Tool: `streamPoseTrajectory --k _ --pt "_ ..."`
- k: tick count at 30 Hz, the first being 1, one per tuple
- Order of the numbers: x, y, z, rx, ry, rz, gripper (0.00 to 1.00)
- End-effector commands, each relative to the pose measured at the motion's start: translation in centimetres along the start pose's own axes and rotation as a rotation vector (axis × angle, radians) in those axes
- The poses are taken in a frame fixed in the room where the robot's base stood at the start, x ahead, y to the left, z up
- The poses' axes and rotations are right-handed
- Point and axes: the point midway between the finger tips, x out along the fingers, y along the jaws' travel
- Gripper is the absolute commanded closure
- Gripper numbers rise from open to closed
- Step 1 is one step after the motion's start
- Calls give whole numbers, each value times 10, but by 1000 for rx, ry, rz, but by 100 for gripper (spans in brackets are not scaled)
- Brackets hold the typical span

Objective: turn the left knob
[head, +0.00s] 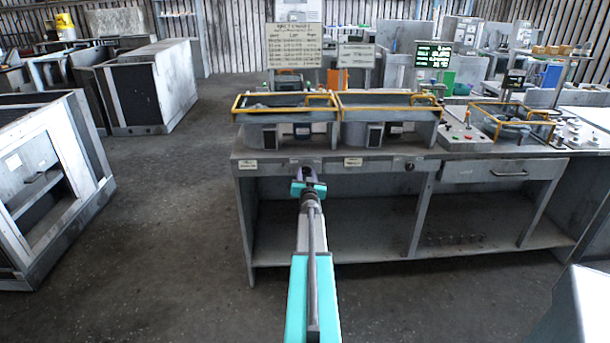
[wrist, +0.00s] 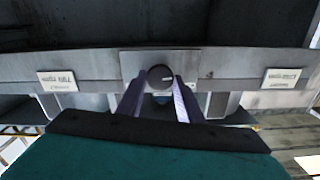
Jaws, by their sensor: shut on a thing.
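The left knob (wrist: 160,76) is a round dark knob with a light mark on its face, on the front rail of the grey bench. It shows in the wrist view between the tips of my gripper (wrist: 158,88), which is shut on its sides. In the head view my gripper (head: 308,176) reaches the bench front and hides the knob. Another dark knob (head: 409,166) sits farther right on the same rail.
The grey bench (head: 385,167) carries two housings with yellow rails (head: 285,105). White labels (head: 248,165) flank the knob. A drawer with a handle (head: 507,173) is at the right.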

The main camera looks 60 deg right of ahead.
Motion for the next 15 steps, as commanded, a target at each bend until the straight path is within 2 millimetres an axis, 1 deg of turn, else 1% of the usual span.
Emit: streamPoseTrajectory --k 3,9,15 --pt "2 2 -2 93 1 2 89" --pt "1 2 -2 222 1 3 89" --pt "1 2 -2 294 1 3 89"
